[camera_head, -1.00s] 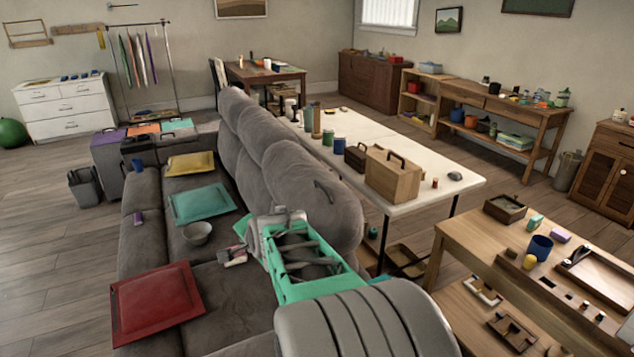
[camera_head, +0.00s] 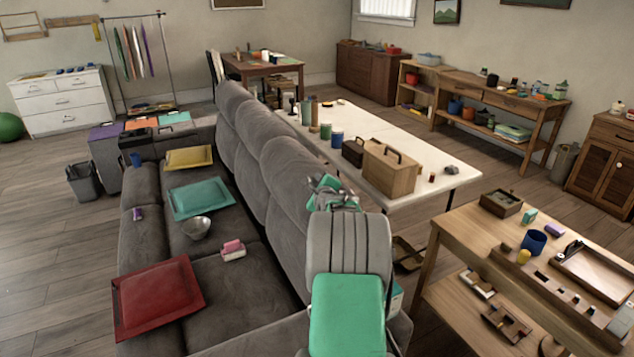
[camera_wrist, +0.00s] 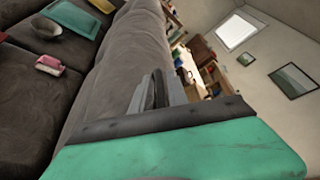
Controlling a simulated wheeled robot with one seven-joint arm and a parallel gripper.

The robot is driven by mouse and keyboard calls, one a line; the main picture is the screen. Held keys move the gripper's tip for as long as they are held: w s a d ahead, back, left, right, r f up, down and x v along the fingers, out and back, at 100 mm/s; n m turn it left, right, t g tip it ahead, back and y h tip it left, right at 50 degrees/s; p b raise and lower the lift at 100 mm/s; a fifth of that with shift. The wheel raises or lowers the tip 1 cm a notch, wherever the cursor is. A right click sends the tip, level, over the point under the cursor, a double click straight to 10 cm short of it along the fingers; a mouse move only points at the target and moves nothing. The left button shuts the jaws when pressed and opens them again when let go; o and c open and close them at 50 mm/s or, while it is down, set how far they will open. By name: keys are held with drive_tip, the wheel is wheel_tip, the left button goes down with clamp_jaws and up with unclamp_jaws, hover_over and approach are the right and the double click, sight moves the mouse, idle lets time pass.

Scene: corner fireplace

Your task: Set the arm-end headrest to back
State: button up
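The grey sofa (camera_head: 215,285) runs away from me at left centre in the head view. Its padded backrest has rounded headrest sections along the top. The near headrest section (camera_head: 287,170) is partly hidden by my arm, so its tilt is hard to tell. My gripper (camera_head: 332,188) is above the near part of the backrest, beyond my grey arm link. In the wrist view, my gripper's pale fingers (camera_wrist: 156,92) point along the grey backrest (camera_wrist: 130,55), with a dark part between them. Their opening and any contact are unclear.
The seats hold a red cushion (camera_head: 158,299), a teal cushion (camera_head: 200,198), a yellow cushion (camera_head: 188,158), a bowl (camera_head: 195,228) and a pink block (camera_head: 232,249). A white table (camera_head: 350,125) stands behind the backrest. A wooden workbench (camera_head: 470,235) is at right.

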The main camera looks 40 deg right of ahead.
clamp_jaws()
drive_tip(key=shift+r, duration=0.1)
idle(1.3)
